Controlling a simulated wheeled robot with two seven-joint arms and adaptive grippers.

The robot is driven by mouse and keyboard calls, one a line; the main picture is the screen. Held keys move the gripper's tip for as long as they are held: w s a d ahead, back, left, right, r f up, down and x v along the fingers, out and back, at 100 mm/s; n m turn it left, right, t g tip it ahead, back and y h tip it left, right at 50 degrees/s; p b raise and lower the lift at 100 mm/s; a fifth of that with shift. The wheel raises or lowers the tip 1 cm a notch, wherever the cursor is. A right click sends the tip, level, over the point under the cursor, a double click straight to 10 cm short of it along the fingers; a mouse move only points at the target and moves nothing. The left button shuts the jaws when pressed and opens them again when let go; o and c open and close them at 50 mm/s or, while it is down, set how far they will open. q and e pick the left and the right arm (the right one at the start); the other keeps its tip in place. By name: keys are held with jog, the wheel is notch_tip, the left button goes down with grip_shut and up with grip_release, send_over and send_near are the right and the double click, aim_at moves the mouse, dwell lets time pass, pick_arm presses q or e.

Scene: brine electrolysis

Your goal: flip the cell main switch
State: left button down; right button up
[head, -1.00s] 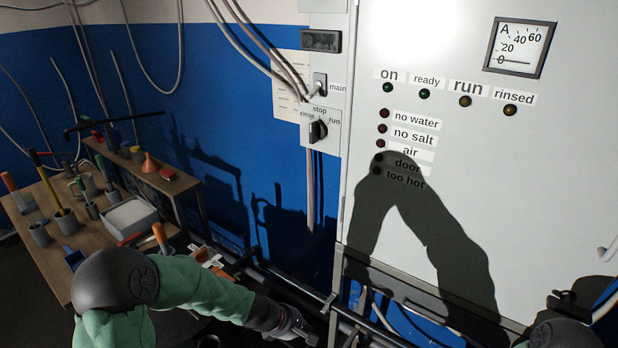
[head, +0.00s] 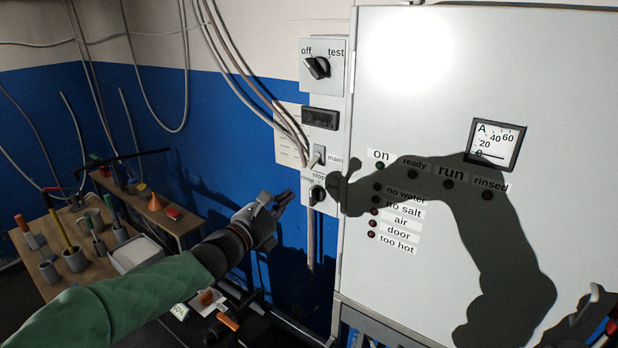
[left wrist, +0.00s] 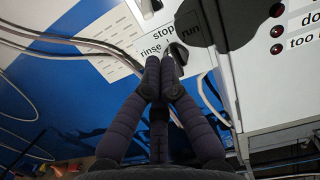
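The main switch (head: 319,154) is a small plate with a pale lever, labelled "main", on the narrow grey panel left of the big cabinet. Its lever seems to point down and left. Just below it is the black rotary knob (head: 317,194) labelled rinse, stop and run. My left gripper (head: 282,198) is raised in front of the blue wall, left of and lower than the main switch, holding nothing visible. In the left wrist view its fingers (left wrist: 160,62) come together, with the rotary knob partly hidden just beyond them.
An off/test knob (head: 317,67) and a dark display (head: 320,118) sit above the switch. Grey cables (head: 262,110) run down to the panel. The white cabinet (head: 440,90) carries lamps and a gauge (head: 495,145). A cluttered bench (head: 95,270) stands at the left.

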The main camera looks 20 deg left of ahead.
aim_at(313, 163)
pick_arm(q)
jog(key=shift+w+d, duration=0.1)
jog(key=shift+w, duration=0.05)
jog(key=p+x, duration=0.2)
jog(key=x, duration=0.7)
jog(key=shift+w+d, duration=0.1)
jog(key=shift+w, duration=0.25)
jog(key=shift+r+p, duration=0.1)
jog(key=shift+p, duration=0.2)
jog(key=shift+s+r+g+p, duration=0.2)
jog(key=shift+g+p, duration=0.1)
jog(key=shift+p, duration=0.4)
